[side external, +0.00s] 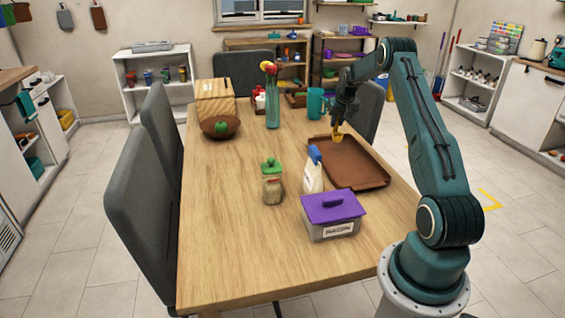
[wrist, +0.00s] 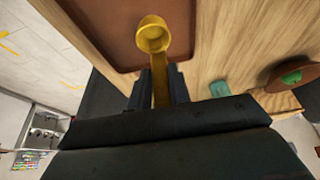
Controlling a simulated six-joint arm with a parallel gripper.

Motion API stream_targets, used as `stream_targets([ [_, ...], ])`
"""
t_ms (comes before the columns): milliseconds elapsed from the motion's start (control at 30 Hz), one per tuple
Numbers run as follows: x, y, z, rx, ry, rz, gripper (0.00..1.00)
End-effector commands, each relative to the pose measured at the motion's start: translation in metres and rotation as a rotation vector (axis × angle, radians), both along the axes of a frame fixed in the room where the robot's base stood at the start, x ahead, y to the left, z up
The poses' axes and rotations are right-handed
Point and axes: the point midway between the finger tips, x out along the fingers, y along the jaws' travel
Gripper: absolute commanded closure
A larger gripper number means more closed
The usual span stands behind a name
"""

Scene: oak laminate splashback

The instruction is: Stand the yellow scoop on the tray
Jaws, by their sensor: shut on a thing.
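The yellow scoop (side external: 338,137) hangs from my gripper (side external: 343,118) with its cup low, over the far left part of the brown tray (side external: 352,178). In the wrist view the scoop's round cup (wrist: 153,36) lies beyond the fingertips, and its handle runs back between the two dark fingers of my gripper (wrist: 160,85), which are shut on it. The tray (wrist: 110,30) shows behind the cup in the wrist view. I cannot tell whether the cup touches the tray.
A teal mug (side external: 316,104) stands beyond the tray. The tray's near part is bare.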

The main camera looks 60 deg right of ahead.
Motion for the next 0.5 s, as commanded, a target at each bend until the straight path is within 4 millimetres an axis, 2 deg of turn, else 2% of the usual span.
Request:
stream_targets([
  [100,0.0,0.0,-0.02,0.001,0.001,0.0,1.0],
  [200,0.0,0.0,-0.03,0.001,0.001,0.0,1.0],
  [500,0.0,0.0,-0.036,-0.001,-0.001,0.0,1.0],
])
